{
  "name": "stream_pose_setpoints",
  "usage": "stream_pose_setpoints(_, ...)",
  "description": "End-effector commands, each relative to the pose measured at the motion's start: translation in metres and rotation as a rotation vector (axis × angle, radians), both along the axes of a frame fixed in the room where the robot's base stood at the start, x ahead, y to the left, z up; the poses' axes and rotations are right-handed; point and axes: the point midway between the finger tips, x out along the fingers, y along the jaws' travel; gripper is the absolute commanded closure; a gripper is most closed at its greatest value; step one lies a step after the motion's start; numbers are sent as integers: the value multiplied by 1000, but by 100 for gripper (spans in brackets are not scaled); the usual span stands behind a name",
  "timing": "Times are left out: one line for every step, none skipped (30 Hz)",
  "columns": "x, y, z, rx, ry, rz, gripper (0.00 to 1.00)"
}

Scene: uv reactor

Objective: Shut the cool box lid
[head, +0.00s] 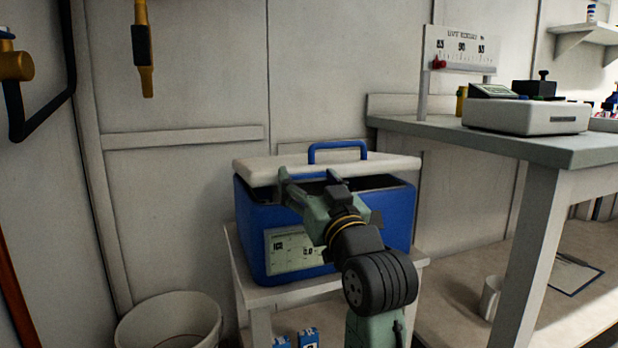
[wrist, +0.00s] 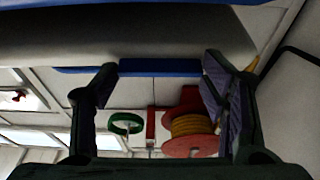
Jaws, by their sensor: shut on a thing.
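The blue cool box (head: 258,215) stands on a low white stand. Its white lid (head: 258,170) sits raised at the front, with a dark gap between it and the box rim. A blue handle (head: 337,144) arches over the lid. My gripper (head: 311,182) is at the lid's front edge, shut on the lid, and hides part of the front opening. In the wrist view the lid (wrist: 150,38) is a grey slab across the top, with the finger pads of my gripper (wrist: 160,72) on either side below it.
The white stand (head: 262,298) holds the box, with small blue-and-white packs (head: 308,338) below. A white bin (head: 170,318) stands at left. A grey-topped bench (head: 560,152) with instruments is at right. A red reel (wrist: 190,135) shows behind in the wrist view.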

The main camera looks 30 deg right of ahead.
Motion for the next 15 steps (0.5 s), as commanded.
stream_pose_setpoints(2,-1,-5,3,9,0,83)
stream_pose_setpoints(2,-1,-5,3,9,0,83)
stream_pose_setpoints(2,-1,-5,2,9,1,84)
stream_pose_setpoints(2,-1,-5,3,10,1,84)
stream_pose_setpoints(2,-1,-5,4,9,1,84)
stream_pose_setpoints(2,-1,-5,4,9,1,84)
stream_pose_setpoints(2,-1,-5,4,10,1,84)
stream_pose_setpoints(2,-1,-5,4,10,1,84)
stream_pose_setpoints(2,-1,-6,4,10,1,84)
stream_pose_setpoints(2,-1,-6,4,10,1,84)
stream_pose_setpoints(2,-1,-6,4,10,1,84)
stream_pose_setpoints(2,-1,-6,5,10,2,84)
stream_pose_setpoints(2,-1,-6,5,11,2,33)
stream_pose_setpoints(2,-1,-6,5,11,2,31)
stream_pose_setpoints(2,-1,-6,5,10,2,28)
